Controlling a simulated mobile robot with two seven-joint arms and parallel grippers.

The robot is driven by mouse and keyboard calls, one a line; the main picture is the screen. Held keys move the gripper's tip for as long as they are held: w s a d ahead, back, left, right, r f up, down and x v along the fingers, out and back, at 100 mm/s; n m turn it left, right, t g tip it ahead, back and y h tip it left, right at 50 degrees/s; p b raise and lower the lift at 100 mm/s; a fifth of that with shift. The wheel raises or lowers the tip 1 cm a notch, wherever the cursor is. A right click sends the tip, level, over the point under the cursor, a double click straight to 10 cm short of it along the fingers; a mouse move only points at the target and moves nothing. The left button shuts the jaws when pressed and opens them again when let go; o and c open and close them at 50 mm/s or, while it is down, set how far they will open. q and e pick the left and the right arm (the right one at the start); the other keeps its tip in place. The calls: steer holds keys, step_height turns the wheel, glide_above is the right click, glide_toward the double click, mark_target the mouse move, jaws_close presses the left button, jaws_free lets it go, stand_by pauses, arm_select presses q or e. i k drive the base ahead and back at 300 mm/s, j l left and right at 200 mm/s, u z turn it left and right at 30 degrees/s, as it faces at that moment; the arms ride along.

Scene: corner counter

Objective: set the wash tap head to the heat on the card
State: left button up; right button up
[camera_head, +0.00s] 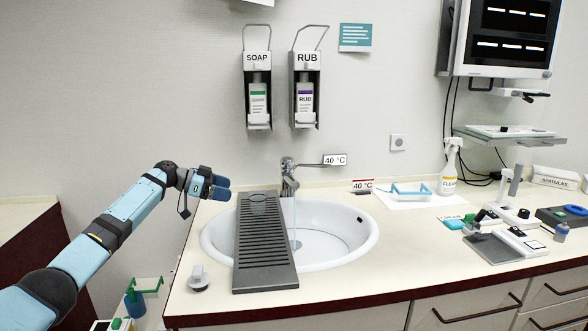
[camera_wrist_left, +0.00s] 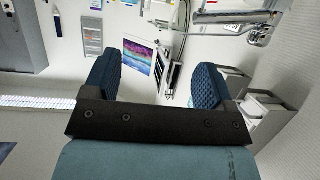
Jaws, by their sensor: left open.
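The chrome wash tap (camera_head: 289,180) stands behind the white sink (camera_head: 367,246). A thin stream of water falls from it. A thin lever or rod runs right from the tap head (camera_head: 288,162) to a white label (camera_head: 335,160) reading 40 °C. A red-topped card (camera_head: 363,185) on the counter right of the sink also reads 40 °C. My left gripper (camera_head: 221,187) is left of the tap, apart from it, pointing right. In the left wrist view its blue fingers (camera_wrist_left: 155,85) are spread with nothing between them; chrome tap parts (camera_wrist_left: 235,17) show at upper right. My right gripper is out of view.
Soap (camera_head: 257,95) and rub (camera_head: 305,97) dispensers hang above. A spray bottle (camera_head: 449,170) and blue glasses (camera_head: 408,190) stand at right.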

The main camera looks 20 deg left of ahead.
mark_target(287, 163)
steer(key=i, duration=1.2)
